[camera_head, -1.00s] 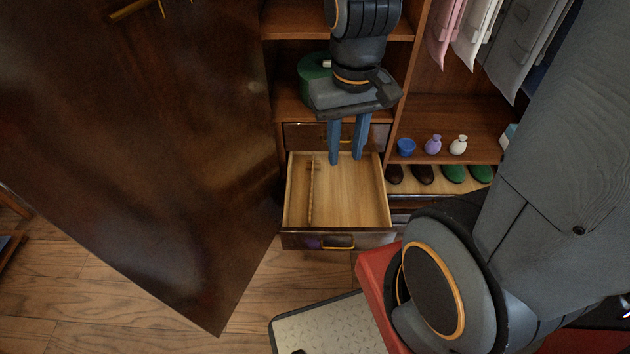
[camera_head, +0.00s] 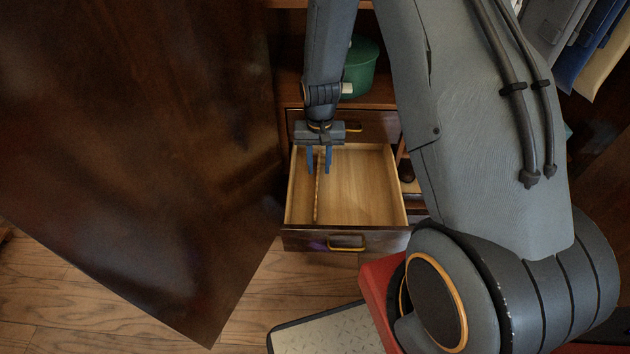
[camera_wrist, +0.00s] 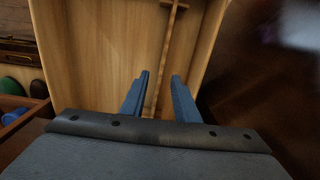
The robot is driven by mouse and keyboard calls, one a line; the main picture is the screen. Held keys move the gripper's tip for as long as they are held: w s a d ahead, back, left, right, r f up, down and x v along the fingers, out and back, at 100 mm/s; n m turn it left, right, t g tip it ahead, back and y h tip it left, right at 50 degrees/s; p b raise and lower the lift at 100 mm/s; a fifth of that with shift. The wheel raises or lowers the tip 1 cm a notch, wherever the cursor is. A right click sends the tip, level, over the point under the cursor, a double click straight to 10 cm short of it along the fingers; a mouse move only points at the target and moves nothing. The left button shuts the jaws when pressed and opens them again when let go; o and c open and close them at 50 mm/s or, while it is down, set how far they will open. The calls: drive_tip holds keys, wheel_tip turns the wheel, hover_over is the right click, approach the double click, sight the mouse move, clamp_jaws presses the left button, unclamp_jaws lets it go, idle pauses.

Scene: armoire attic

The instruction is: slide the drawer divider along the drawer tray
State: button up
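The drawer tray (camera_head: 362,190) is pulled out, with a bare light-wood floor. The drawer divider (camera_head: 317,205) is a thin wooden strip running front to back in the left part of the tray. In the wrist view the divider (camera_wrist: 166,55) runs between my two blue fingers and has a short crosspiece near its far end. My gripper (camera_head: 318,172) points down over the back part of the divider, one finger on each side. In the wrist view my gripper (camera_wrist: 160,80) is open, with gaps beside the divider. Whether the tips reach the tray floor is unclear.
A large dark door (camera_head: 150,150) stands open close to the left of the drawer. A closed drawer (camera_head: 375,125) is just behind and above. A green round box (camera_head: 360,68) sits on the shelf. The tray right of the divider is empty.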

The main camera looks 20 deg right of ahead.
sight(317, 182)
drive_tip(key=shift+m, duration=0.3)
drive_tip(key=f, duration=0.2)
drive_tip(key=w+f, duration=0.1)
drive_tip(key=f, duration=0.1)
drive_tip(key=f+b, duration=0.1)
drive_tip(key=f, duration=0.1)
drive_tip(key=shift+w+f, duration=0.4)
drive_tip(key=shift+f+b, duration=0.4)
drive_tip(key=shift+f, duration=3.45)
clamp_jaws()
